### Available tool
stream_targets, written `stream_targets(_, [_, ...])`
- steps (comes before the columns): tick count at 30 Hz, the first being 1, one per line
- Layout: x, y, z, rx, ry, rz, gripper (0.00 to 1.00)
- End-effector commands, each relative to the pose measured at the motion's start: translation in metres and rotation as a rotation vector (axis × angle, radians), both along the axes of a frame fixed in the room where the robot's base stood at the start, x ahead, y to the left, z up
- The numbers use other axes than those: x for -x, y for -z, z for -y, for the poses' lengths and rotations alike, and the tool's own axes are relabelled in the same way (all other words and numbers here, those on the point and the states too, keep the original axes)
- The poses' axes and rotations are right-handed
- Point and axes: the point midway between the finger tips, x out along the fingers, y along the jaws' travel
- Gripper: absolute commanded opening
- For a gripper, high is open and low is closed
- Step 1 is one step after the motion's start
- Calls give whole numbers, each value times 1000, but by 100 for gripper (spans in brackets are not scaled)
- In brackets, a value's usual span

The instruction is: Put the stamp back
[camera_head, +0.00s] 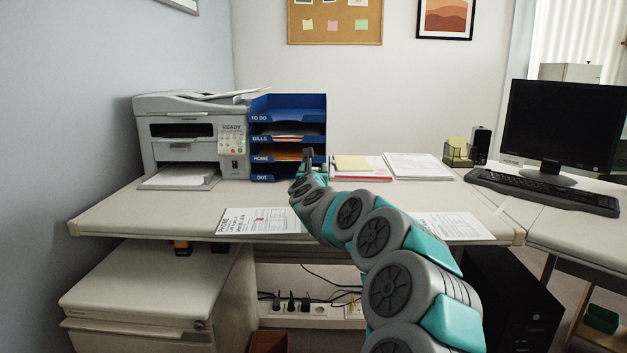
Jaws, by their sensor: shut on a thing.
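My gripper (308,160) is at the far end of my arm, in front of the right side of the blue letter tray and above the desk. It is shut on a small dark thing, most likely the stamp, which my own wrist and fingers largely hide. The blue letter tray (254,144) has shelves labelled TO DO, BILLS, HOME and OUT. Papers lie in the BILLS and HOME shelves. A printed sheet headed PHONE (235,222) lies at the desk's front edge with a red mark on it.
A grey printer (190,128) stands left of the tray. Paper stacks (418,166) lie to the right, with a pen and note holder (458,152), keyboard (545,192) and monitor (562,125) beyond. Another sheet (455,226) lies at the front right. The desk (140,212) is bare at front left.

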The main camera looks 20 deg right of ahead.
Motion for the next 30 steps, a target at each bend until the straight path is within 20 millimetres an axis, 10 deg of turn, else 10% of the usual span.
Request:
stream_targets(22, [1, 38, 0, -2, 0, 2, 0])
stream_targets(23, [1, 37, 0, -2, 1, 2, 64])
stream_targets(30, [1, 37, 0, -1, 1, 1, 91])
